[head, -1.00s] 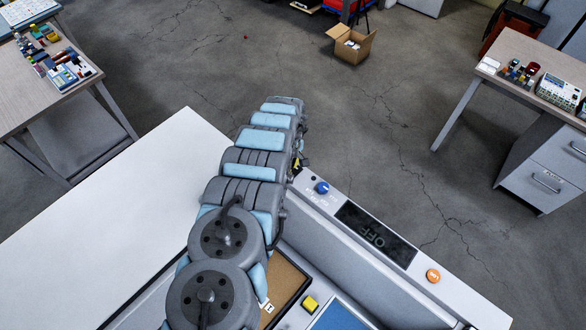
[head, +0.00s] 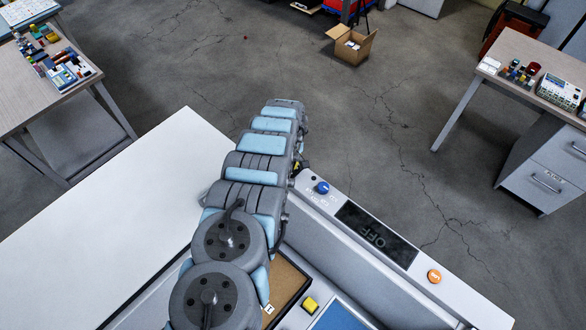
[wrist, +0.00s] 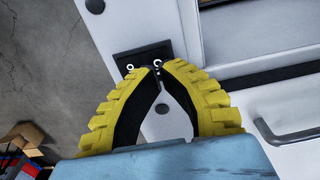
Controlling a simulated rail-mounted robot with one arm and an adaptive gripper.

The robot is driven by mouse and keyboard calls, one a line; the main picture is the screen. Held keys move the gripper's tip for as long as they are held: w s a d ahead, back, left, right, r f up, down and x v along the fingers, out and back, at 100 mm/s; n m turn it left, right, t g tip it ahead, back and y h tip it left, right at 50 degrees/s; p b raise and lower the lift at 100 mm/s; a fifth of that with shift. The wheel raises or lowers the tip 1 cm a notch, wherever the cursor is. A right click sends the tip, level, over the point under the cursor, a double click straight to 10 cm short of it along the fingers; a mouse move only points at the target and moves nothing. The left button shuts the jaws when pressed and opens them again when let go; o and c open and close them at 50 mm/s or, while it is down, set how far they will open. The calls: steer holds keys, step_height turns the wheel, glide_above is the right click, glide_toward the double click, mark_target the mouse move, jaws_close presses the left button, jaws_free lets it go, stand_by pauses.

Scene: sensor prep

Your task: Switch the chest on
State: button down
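The chest (head: 330,228) is a pale grey unit at the lower right of the head view. Its top panel has a blue knob (head: 322,188), a dark display (head: 376,234) reading "OFF" and an orange button (head: 434,276). In the wrist view, a black switch plate (wrist: 124,59) with white marks is set in the chest's white face (wrist: 178,20). My gripper (wrist: 157,66) has yellow, black-lined fingers with their tips together and nothing seen between them. The tips overlap the plate's right part; whether they touch it I cannot tell. In the head view my arm mostly hides the gripper.
A grey handle (wrist: 290,133) is right of my fingers in the wrist view. A white worktop (head: 110,220) lies left of my arm. Open floor (head: 400,120) lies beyond, with a cardboard box (head: 350,47).

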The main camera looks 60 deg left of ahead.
steer(key=shift+f+b, duration=0.7)
steer(key=shift+f, duration=0.35)
stand_by(0.7)
steer(key=shift+r+p, duration=2.5)
steer(key=shift+r, duration=1.05)
